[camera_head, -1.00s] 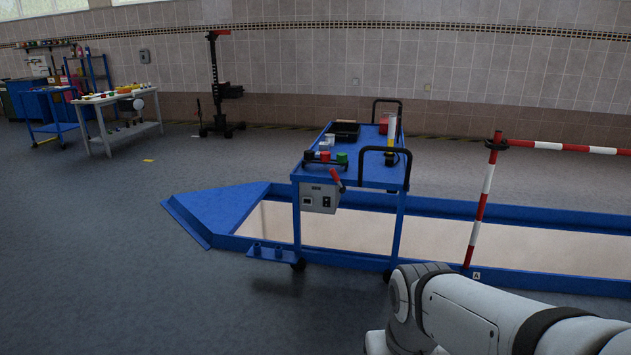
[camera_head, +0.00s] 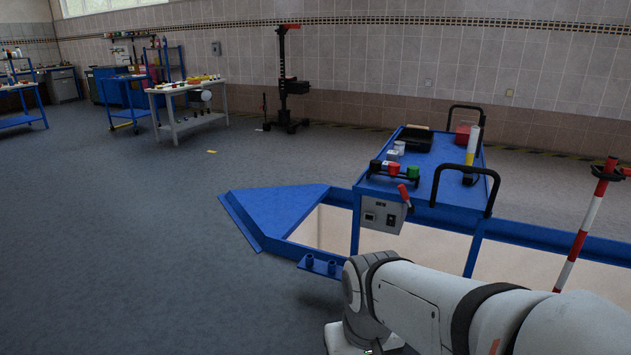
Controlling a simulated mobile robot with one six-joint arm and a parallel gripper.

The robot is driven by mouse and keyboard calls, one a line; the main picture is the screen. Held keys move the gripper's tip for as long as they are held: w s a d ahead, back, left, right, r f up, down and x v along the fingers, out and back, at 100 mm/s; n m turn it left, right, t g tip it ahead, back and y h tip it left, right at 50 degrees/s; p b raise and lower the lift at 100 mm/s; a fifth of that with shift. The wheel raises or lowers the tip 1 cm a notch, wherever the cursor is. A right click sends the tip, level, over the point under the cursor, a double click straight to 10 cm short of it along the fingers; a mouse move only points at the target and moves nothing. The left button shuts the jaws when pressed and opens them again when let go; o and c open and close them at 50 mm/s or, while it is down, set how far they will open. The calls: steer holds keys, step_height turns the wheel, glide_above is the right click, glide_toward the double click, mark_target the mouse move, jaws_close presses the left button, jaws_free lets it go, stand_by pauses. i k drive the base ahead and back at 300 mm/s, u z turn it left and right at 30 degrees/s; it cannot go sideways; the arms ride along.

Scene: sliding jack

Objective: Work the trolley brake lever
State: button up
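A low blue bracket (camera_head: 320,265) with short sockets sits near the floor at the trolley's left foot. My arm crosses the lower right, in front of the trolley's lower part. My gripper is not visible, and nothing is seen touching the lever.
The trolley top holds a black tray (camera_head: 412,139), a red container (camera_head: 463,134), a yellow-and-white cylinder (camera_head: 472,150) and coloured knobs (camera_head: 393,168). A blue-rimmed pit (camera_head: 336,196) runs under it. A red-white barrier post (camera_head: 585,226) stands right. The floor at left is open.

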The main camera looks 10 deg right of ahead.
mark_target(404, 195)
steer(key=i, duration=1.3)
steer(key=z, duration=0.65)
steer(key=k, duration=0.65)
steer(key=z, duration=0.1)
steer(key=i, duration=1.15)
steer(key=u, duration=0.1)
